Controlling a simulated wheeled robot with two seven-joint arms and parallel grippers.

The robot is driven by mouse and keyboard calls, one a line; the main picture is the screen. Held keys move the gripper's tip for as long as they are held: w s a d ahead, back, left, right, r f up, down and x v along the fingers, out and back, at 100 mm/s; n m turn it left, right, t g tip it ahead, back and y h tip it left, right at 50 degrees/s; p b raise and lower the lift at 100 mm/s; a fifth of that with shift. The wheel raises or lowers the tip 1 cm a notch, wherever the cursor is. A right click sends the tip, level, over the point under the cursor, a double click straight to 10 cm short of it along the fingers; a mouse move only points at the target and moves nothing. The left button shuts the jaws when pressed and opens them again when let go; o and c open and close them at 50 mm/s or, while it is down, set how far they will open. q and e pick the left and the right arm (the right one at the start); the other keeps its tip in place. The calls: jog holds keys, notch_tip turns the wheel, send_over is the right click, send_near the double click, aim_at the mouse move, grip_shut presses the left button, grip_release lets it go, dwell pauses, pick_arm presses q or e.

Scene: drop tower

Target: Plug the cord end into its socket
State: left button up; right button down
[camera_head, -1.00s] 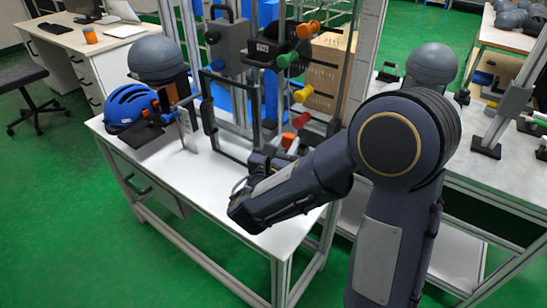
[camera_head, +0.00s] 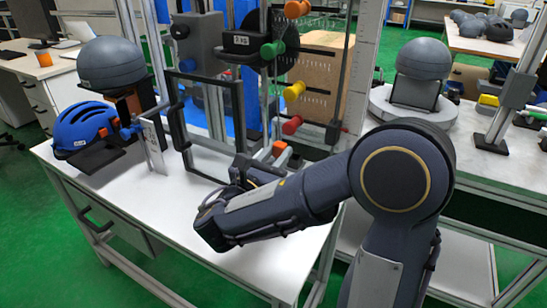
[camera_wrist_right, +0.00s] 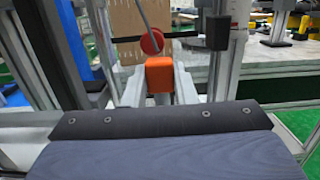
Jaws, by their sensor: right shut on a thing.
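The orange cord end (camera_wrist_right: 160,76) sits between the grey fingers of my right gripper (camera_wrist_right: 160,95) in the right wrist view. The gripper is shut on it, and a thin grey cord (camera_wrist_right: 144,18) runs above it. In the head view the orange piece (camera_head: 279,148) shows at my right gripper (camera_head: 268,162), low in front of the tower, right of the dark door frame. The gripper's fingers are partly hidden there. I cannot make out the socket for certain; a grey box (camera_head: 197,42) with a dark knob is on the tower. My left gripper is out of view.
Red (camera_head: 292,125), yellow (camera_head: 294,91) and green (camera_head: 270,50) knobs stick out above the gripper. The black open frame (camera_head: 176,118) stands on the white table (camera_head: 195,215). A blue helmet (camera_head: 85,127) is at the left. The table front is clear.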

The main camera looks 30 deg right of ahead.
jog(key=shift+w+d+f+b, duration=0.35)
jog(key=shift+w+d+b, duration=0.25)
jog(key=shift+d, duration=0.7)
jog(key=shift+w+d+f+b, duration=0.4)
jog(key=shift+w+d, duration=0.25)
jog(key=shift+d, duration=0.6)
jog(key=shift+w+d+f+b, duration=0.35)
jog(key=shift+w+d+b, duration=0.25)
jog(key=shift+d, duration=0.7)
jog(key=shift+f+b, duration=0.7)
jog(key=shift+f, duration=0.5)
jog(key=shift+f, duration=0.3)
jog(key=c, duration=1.1)
grip_release()
jog(key=shift+a, duration=0.1)
jog(key=shift+r+p+v, duration=0.2)
jog(key=shift+p+v, duration=0.15)
jog(key=shift+v, duration=1.35)
jog(key=shift+r+p+v, duration=0.2)
jog(key=shift+p+v, duration=0.1)
jog(key=shift+v, duration=1.45)
